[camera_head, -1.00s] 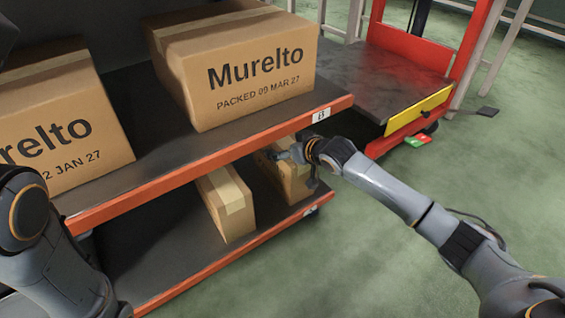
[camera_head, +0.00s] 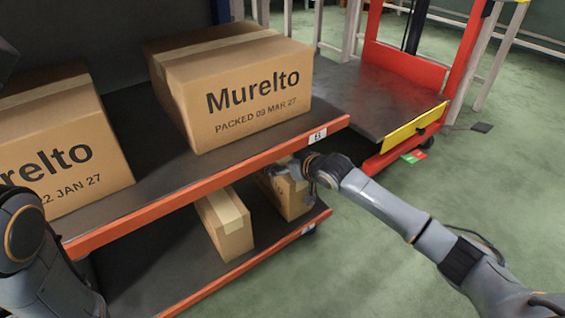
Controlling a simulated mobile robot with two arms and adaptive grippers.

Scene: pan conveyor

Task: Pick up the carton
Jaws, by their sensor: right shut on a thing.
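A small brown carton (camera_head: 293,201) stands at the right end of the rack's lower shelf, partly under the upper shelf's edge. My right gripper (camera_head: 283,170) is at its upper part and is shut on it. The fingertips are small and partly hidden by the wrist, and the carton's top is partly covered. The carton appears still within the shelf area; I cannot tell whether it touches the shelf. My left arm shows only at the lower left edge; its gripper is out of view.
Another small taped carton (camera_head: 226,222) stands just left on the lower shelf. Two large Murelto boxes, one at the left (camera_head: 62,170) and one in the middle (camera_head: 235,104), sit on the upper shelf (camera_head: 160,165). A red cart (camera_head: 385,95) stands behind right. Green floor is clear at right.

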